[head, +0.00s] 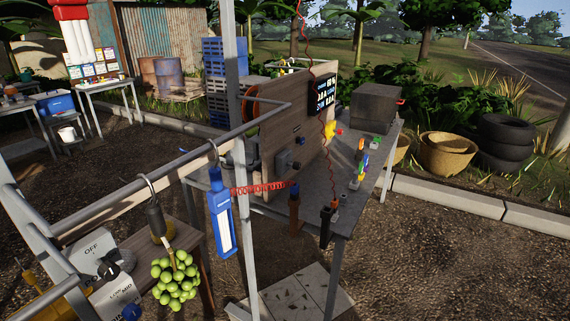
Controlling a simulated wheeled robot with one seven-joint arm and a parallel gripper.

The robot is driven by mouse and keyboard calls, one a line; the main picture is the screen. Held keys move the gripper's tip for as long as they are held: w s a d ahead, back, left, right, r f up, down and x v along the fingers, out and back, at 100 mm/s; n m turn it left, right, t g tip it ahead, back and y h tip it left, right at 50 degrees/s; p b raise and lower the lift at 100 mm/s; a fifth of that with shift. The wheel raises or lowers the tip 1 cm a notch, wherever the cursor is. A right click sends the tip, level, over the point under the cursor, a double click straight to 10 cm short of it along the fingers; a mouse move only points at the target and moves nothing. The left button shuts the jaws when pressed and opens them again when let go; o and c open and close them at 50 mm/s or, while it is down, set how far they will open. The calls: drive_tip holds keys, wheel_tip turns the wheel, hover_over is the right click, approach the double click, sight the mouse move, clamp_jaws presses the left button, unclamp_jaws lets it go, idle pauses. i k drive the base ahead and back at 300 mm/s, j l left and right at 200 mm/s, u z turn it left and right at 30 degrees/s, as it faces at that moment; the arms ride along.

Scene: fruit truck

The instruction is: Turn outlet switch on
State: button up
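A wooden board (300,118) stands upright on a grey metal table. At the lower left, a light grey box marked "OFF" (92,246) carries a dark knob. Which of these is the outlet switch I cannot tell for sure. My gripper is not in view.
Metal rails and a post (236,150) cross the near side. Baskets (447,152) and tyres (505,142) stand right.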

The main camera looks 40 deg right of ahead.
sight(297, 165)
drive_tip(key=i+l, duration=0.1)
drive_tip(key=l, duration=0.45)
drive_tip(key=i+l, duration=0.1)
drive_tip(key=l, duration=0.4)
drive_tip(key=i+l, duration=0.1)
drive_tip(key=l, duration=0.45)
drive_tip(key=i+l, duration=0.1)
drive_tip(key=l, duration=0.45)
drive_tip(key=i+l, duration=0.1)
drive_tip(key=l, duration=0.4)
drive_tip(key=u, duration=0.05)
